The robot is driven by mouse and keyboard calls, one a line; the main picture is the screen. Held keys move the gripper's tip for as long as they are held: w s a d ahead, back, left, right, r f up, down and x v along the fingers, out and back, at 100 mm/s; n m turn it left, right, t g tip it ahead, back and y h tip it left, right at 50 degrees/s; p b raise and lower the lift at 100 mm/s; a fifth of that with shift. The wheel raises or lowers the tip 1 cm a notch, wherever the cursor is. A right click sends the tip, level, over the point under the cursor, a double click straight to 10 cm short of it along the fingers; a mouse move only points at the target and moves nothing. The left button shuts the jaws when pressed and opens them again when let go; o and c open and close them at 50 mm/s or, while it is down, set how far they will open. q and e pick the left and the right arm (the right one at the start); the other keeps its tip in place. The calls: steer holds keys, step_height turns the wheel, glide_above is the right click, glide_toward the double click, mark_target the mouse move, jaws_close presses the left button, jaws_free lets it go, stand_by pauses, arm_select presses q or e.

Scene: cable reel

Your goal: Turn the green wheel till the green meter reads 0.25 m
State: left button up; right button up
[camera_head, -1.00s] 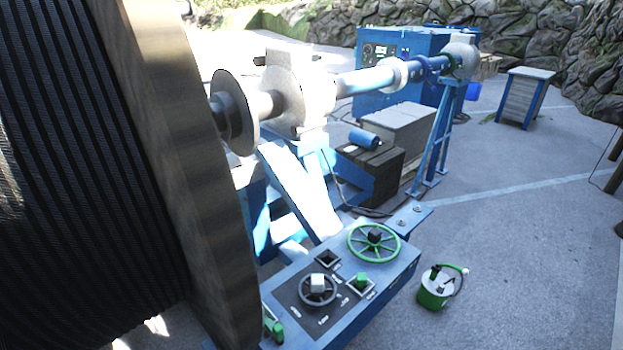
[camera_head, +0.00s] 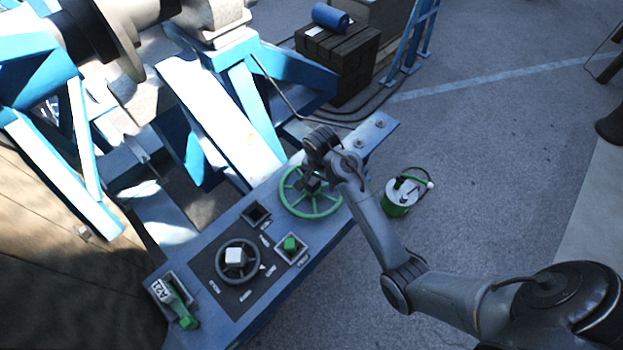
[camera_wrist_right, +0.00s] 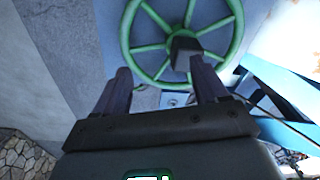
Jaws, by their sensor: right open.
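The green wheel (camera_head: 300,212), spoked with a dark hub knob, lies on the blue control bench. My right gripper (camera_head: 312,178) is over the wheel and hides part of its far side. In the right wrist view the wheel (camera_wrist_right: 128,32) and its dark knob (camera_wrist_right: 184,50) show beyond the fingers. There my right gripper (camera_wrist_right: 160,66) is open with nothing between its fingers; whether it touches the wheel I cannot tell. A green meter cannot be made out with a reading. My left gripper is not in view.
The bench (camera_head: 222,226) also carries a dark wheel with a white knob (camera_head: 235,256), a green button (camera_head: 290,244) and a green lever (camera_head: 180,308). A green-and-white canister (camera_head: 398,198) stands on the floor to the right. Blue frame struts (camera_head: 225,120) rise behind the bench.

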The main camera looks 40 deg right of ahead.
mark_target(312, 179)
steer(key=w+r+m, duration=0.2)
steer(key=w, duration=0.1)
steer(key=w+d+m, duration=0.1)
steer(key=shift+w+d+r+g+y, duration=0.1)
steer(key=shift+w+r+g+y, duration=0.2)
steer(key=shift+r+y, duration=0.1)
steer(key=shift+w, duration=0.1)
steer(key=shift+f+p, duration=0.25)
steer(key=shift+p, duration=0.05)
step_height(312, 179, down, 10)
steer(key=shift+r+p, duration=0.1)
steer(key=shift+p, duration=0.7)
jaws_close()
steer(key=shift+w, duration=0.1)
